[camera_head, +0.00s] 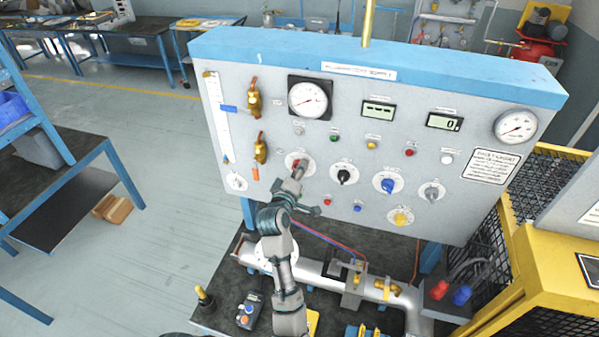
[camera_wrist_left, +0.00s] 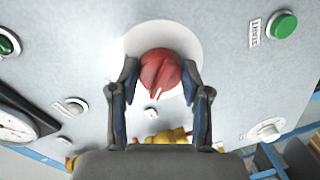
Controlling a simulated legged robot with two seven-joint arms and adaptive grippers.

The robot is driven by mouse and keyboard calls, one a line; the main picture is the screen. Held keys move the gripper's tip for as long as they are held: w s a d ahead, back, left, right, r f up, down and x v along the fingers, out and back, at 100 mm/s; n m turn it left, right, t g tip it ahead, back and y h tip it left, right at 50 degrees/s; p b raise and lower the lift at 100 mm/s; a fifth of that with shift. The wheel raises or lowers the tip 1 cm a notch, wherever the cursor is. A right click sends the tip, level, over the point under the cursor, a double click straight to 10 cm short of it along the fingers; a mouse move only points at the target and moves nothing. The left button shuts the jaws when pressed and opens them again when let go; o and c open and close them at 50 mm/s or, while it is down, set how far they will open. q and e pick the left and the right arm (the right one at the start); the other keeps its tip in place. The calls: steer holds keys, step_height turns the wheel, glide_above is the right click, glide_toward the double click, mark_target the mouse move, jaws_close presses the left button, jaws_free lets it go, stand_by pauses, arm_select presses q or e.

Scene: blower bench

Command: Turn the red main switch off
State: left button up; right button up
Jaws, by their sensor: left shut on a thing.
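The red main switch (camera_head: 297,160) is a red rotary knob on a round white plate, at the left of the knob row on the grey panel. My left gripper (camera_head: 299,169) reaches up to it from below and covers part of it. In the left wrist view the red knob (camera_wrist_left: 160,72) sits between the two fingertips of my left gripper (camera_wrist_left: 161,78), one on each side, shut on it. A white mark on the knob points toward the bottom of that view. My right gripper is not in view.
A black knob (camera_head: 344,174), a blue knob (camera_head: 387,184) and a grey knob (camera_head: 432,191) stand to the right on the panel. Brass valves (camera_head: 254,98) are at the left. A pipe (camera_head: 320,270) runs below the panel. A yellow cage (camera_head: 560,250) stands at the right.

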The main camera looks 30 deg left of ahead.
arm_select(q)
steer(key=o, duration=1)
steer(key=shift+a+r, duration=0.1)
steer(key=shift+r, duration=0.05)
steer(key=shift+o, duration=0.8)
steer(key=v, duration=0.7)
steer(key=shift+s, duration=0.25)
steer(key=shift+f, duration=0.2)
